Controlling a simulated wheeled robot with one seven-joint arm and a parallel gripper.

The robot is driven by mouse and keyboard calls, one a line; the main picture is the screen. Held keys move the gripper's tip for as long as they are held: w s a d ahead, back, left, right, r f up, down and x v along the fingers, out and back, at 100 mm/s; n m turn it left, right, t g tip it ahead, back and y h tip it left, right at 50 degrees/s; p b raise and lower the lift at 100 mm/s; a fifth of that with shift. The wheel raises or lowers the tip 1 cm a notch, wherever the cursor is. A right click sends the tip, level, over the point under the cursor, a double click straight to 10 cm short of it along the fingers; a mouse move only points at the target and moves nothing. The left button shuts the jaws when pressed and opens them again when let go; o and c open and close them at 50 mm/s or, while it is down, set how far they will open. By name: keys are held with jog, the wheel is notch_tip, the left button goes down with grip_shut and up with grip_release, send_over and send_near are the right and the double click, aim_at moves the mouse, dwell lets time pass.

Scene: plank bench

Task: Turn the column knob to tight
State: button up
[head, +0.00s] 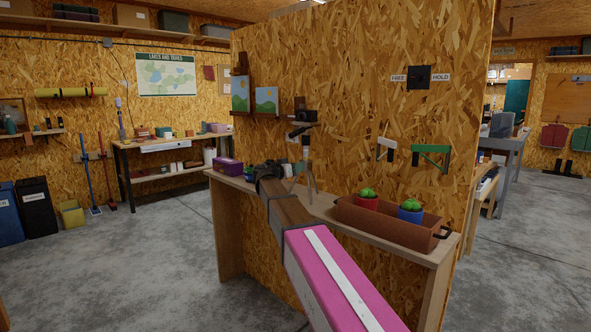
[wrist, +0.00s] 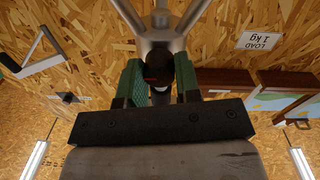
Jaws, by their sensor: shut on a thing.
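A grey tripod (head: 306,155) stands on the narrow plank bench (head: 318,205), with a black camera (head: 303,116) on top. Its lower part is partly hidden behind my arm. In the wrist view the tripod's grey metal body (wrist: 158,22) spreads into legs at the top of the picture. A dark round knob (wrist: 158,66) sits between the green fingers of my gripper (wrist: 159,82). The fingers are shut on the knob, one on each side. In the head view my gripper (head: 270,168) is small and dark at the tripod, and the knob cannot be made out. No tight mark is readable.
A brown planter (head: 385,228) with a red pot (head: 367,201) and a blue pot (head: 411,212) fills the bench's right part. A purple box (head: 228,167) is at its left end. White (head: 387,146) and green (head: 430,156) brackets are on the wall behind.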

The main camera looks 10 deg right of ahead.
jog(key=shift+s+f, duration=0.1)
jog(key=o, duration=0.9)
jog(key=shift+a, duration=0.1)
jog(key=v, duration=1)
jog(key=shift+s+a, duration=0.2)
jog(key=shift+s, duration=0.05)
